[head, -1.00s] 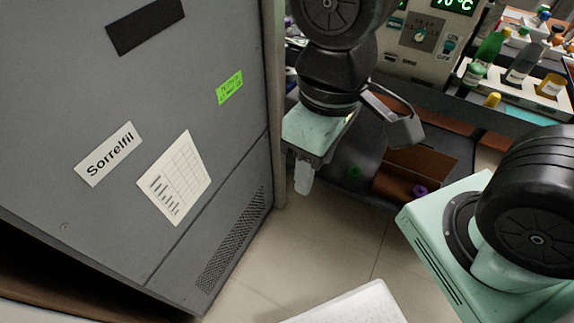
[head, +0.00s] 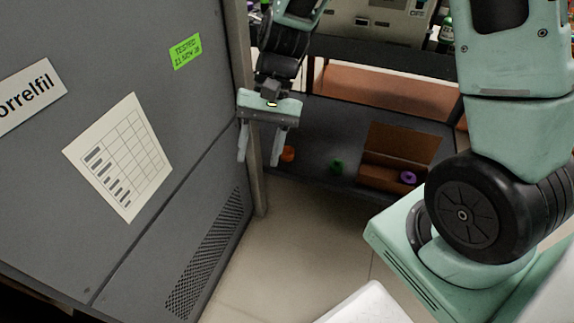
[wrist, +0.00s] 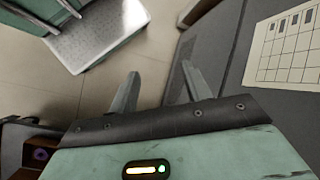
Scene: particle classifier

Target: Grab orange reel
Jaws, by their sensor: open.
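The orange reel (head: 288,153) sits at the left end of a low dark shelf, close to the edge of the grey cabinet. It is small in the head view, and I do not see it in the wrist view. My gripper (head: 262,160) is open and empty, fingers pointing down, to the left of the reel in the picture and in front of the cabinet edge. In the wrist view the two fingers (wrist: 160,85) stand apart over bare floor with nothing between them.
A green reel (head: 337,167) is on the same shelf (head: 310,130). A brown open box (head: 385,172) there holds a purple reel (head: 407,177). The grey cabinet (head: 160,200) stands close on the left. Floor (head: 290,240) in front of the shelf is clear.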

